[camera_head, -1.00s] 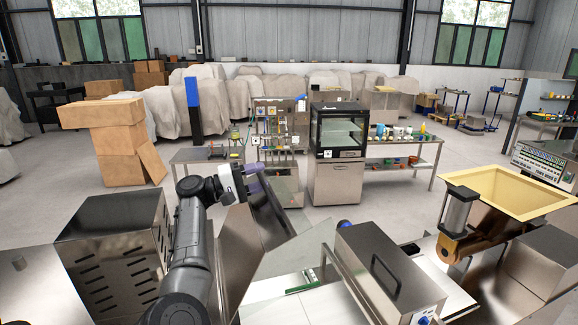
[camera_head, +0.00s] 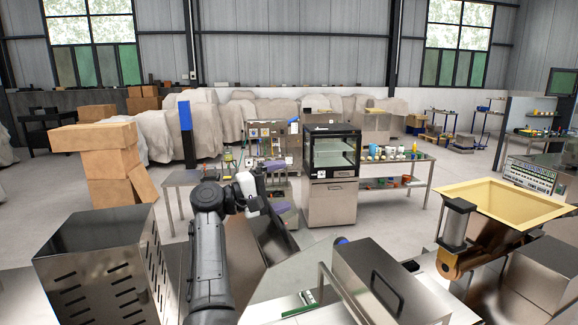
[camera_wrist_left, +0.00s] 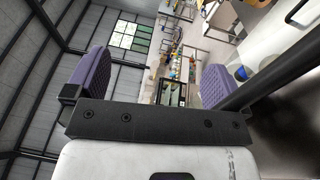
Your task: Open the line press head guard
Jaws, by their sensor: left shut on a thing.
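The line press head guard appears as a dark, steeply tilted panel (camera_head: 272,232) in the middle of the head view, beside bright steel sheets. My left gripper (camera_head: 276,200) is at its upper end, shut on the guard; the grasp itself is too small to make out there. In the left wrist view the two purple finger pads (camera_wrist_left: 154,80) stand well apart, and a dark bar (camera_wrist_left: 275,78) runs from beside the right pad to the upper right. The part held between the pads is not clear. My right gripper is not in view.
A slotted steel housing (camera_head: 105,265) stands at the left, close to my left arm. A steel cover with a black handle (camera_head: 388,285) and a yellow hopper (camera_head: 510,198) are at the right.

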